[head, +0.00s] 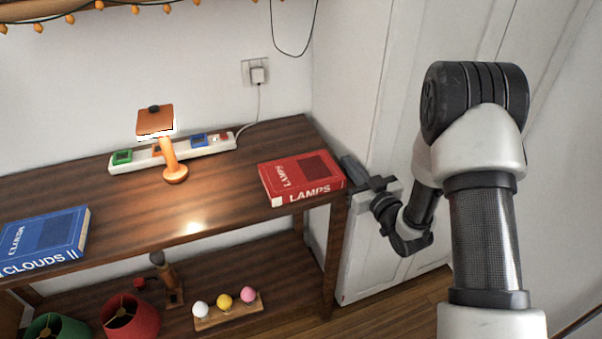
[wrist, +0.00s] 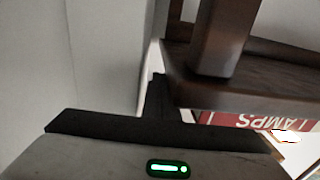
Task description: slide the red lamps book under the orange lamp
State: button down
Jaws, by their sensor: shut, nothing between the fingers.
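The red LAMPS book (head: 302,178) lies flat on the right end of the wooden table, its spine facing front. Its red spine also shows upside down in the wrist view (wrist: 240,120). The orange lamp (head: 155,122) stands lit on the table to the left of the book, its round base (head: 175,174) on the tabletop, with bare wood between them. My gripper (head: 350,168) is shut and empty, just off the table's right end beside the book's right side. In the wrist view its dark fingers (wrist: 158,95) are close to the table edge; contact is unclear.
A blue CLOUDS II book (head: 45,240) lies at the table's left. A white power strip (head: 185,147) with coloured switches runs behind the lamp. The lower shelf (head: 255,285) holds lampshades and bulbs. A white cabinet (head: 350,260) stands right of the table.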

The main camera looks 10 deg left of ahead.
aim_at(244, 196)
jog(key=shift+s+a, duration=2.65)
jog(key=shift+a, duration=1.2)
jog(key=shift+s+a, duration=2.6)
jog(key=shift+a, duration=1.3)
jog(key=shift+s+a, duration=2.65)
jog(key=shift+a, duration=1.2)
jog(key=shift+a, duration=0.15)
jog(key=shift+s+a, duration=0.3)
jog(key=shift+a, duration=0.1)
jog(key=shift+s+a, duration=0.15)
jog(key=shift+a, duration=0.05)
jog(key=shift+s+a, duration=0.6)
jog(key=shift+a, duration=0.25)
jog(key=shift+w+d, duration=0.55)
jog(key=shift+d, duration=0.2)
jog(key=shift+w+d, duration=0.5)
jog(key=shift+d, duration=0.25)
jog(key=p+v, duration=0.3)
jog(key=v, duration=1.1)
jog(key=shift+s+a, duration=0.15)
jog(key=shift+s, duration=0.05)
